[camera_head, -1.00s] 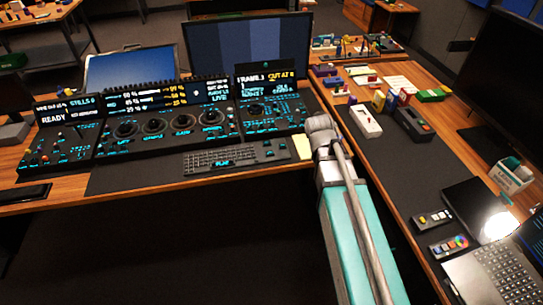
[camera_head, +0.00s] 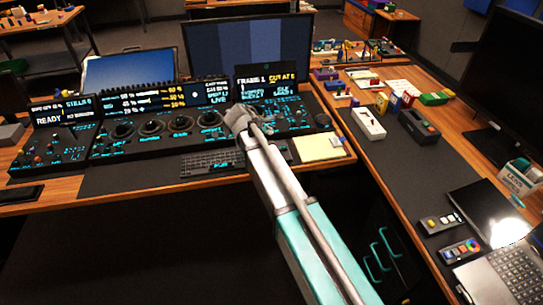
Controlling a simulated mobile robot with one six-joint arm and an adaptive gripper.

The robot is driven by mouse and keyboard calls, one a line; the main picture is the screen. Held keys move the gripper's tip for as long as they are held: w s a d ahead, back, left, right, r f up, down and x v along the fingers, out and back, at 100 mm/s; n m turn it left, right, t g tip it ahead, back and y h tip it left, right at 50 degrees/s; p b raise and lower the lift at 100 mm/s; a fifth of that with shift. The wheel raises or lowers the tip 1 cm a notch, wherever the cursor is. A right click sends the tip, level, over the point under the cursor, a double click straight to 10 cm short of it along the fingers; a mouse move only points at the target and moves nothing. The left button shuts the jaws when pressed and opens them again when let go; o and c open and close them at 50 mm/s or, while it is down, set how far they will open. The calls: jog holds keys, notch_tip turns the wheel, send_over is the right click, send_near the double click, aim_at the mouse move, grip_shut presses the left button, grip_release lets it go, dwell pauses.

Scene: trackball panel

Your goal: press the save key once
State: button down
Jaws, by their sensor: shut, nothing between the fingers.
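The trackball panel is a long black console with cyan-lit legends, several round trackball rings (camera_head: 152,127) and small displays on the desk. Its right section (camera_head: 290,112) carries small keys below a display (camera_head: 266,77) with white and yellow text. My gripper (camera_head: 238,116) is over the panel, at the border between the trackball section and the right section. It is shut and empty. My arm hides part of the right section. The save key cannot be told apart at this size, and I cannot tell whether the fingers touch the panel.
A black keyboard (camera_head: 212,162) lies in front of the panel, with a yellow note pad (camera_head: 318,147) to its right. A large monitor (camera_head: 248,47) stands behind. The right desk holds a white device (camera_head: 368,124), a dark device (camera_head: 419,126) and a laptop (camera_head: 505,277).

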jog(key=shift+f, duration=0.15)
notch_tip(320, 180, down, 8)
jog(key=b, duration=0.8)
jog(key=shift+f+b, duration=0.25)
jog(key=shift+b, duration=0.15)
jog(key=shift+f+b, duration=0.95)
dwell(2.6)
jog(key=shift+r, duration=0.2)
jog(key=shift+r+p, duration=0.8)
jog(key=shift+p, duration=0.2)
jog(key=shift+r+p, duration=2.5)
